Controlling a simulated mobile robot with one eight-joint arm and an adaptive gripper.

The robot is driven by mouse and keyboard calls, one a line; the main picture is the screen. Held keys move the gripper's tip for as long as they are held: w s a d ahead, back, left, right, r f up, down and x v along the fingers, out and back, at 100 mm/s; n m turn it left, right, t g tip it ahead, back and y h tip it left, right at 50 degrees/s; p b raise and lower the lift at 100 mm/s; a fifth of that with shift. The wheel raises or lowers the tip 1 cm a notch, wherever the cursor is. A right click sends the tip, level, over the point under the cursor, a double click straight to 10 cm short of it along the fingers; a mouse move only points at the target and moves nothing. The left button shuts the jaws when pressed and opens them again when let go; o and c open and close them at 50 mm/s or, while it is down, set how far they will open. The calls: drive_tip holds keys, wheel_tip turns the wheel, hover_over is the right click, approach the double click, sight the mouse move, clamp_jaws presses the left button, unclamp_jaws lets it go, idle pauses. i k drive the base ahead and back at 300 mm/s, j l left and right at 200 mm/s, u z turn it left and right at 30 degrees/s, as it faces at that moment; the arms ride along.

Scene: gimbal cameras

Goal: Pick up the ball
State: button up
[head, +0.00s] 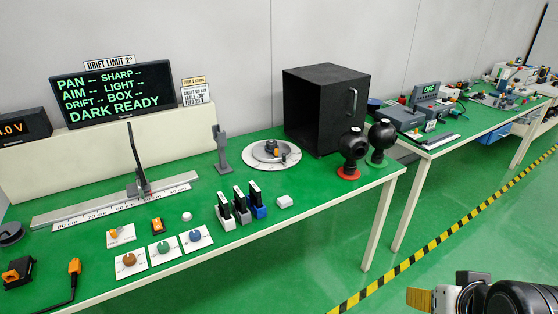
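A small whitish ball (187,216) sits on the green top of the near table (245,225), behind the coloured round pieces on white cards. Two larger black spheres, one on a red base (348,173) and one on a dark base (377,157), stand near the table's right end. My gripper (425,299) shows only in part at the bottom right corner, off the table and far from the small ball. A tan ribbed piece and dark arm parts show there. Its opening cannot be made out.
A black open-fronted box (326,108) stands at the back right, beside a round dial plate (271,154). Green floor is open in front.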

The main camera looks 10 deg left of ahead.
sight(382, 135)
drive_tip(key=i+j, duration=0.15)
drive_tip(key=i, duration=0.45)
drive_tip(key=i+j, duration=0.1)
drive_tip(key=i, duration=0.5)
drive_tip(key=i+j, duration=0.15)
drive_tip(key=i, duration=0.45)
drive_tip(key=i+j, duration=0.15)
drive_tip(key=i, duration=0.45)
drive_tip(key=l+z, duration=0.05)
